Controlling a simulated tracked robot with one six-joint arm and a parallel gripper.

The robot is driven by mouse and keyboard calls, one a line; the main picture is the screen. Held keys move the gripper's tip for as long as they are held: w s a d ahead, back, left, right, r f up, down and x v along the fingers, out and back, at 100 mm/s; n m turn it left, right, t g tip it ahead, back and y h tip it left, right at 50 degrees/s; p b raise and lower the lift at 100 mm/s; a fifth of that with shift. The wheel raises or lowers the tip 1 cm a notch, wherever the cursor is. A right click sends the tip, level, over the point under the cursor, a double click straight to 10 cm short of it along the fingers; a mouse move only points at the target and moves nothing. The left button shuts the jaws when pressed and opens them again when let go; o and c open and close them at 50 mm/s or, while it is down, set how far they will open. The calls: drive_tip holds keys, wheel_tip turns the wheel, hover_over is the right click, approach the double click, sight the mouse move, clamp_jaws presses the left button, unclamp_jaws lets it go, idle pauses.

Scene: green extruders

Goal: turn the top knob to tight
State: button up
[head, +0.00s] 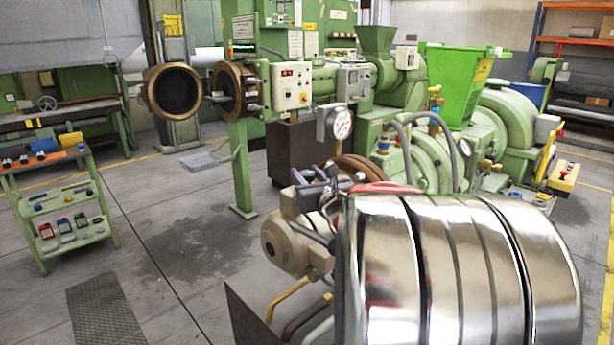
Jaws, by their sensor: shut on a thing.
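I cannot make out my gripper in the head view, and I cannot see its contact with any knob. I cannot tell which knob is the top one. A pale control box (291,86) with a red lit display and small knobs or buttons is mounted at the upper middle. A second grey box (353,80) with small controls sits just right of it. Small metal fittings (318,184) stand behind the left end of a large shiny banded cylinder (462,268); their details are too small to tell.
The shiny cylinder fills the lower right and hides what lies behind it. Green machinery (510,118) fills the back right.

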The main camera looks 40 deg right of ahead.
drive_tip(key=shift+m+g+h, duration=0.4)
drive_tip(key=shift+m+h, duration=0.2)
drive_tip(key=shift+h, duration=0.3)
drive_tip(key=o, duration=1)
drive_tip(key=shift+o, duration=0.2)
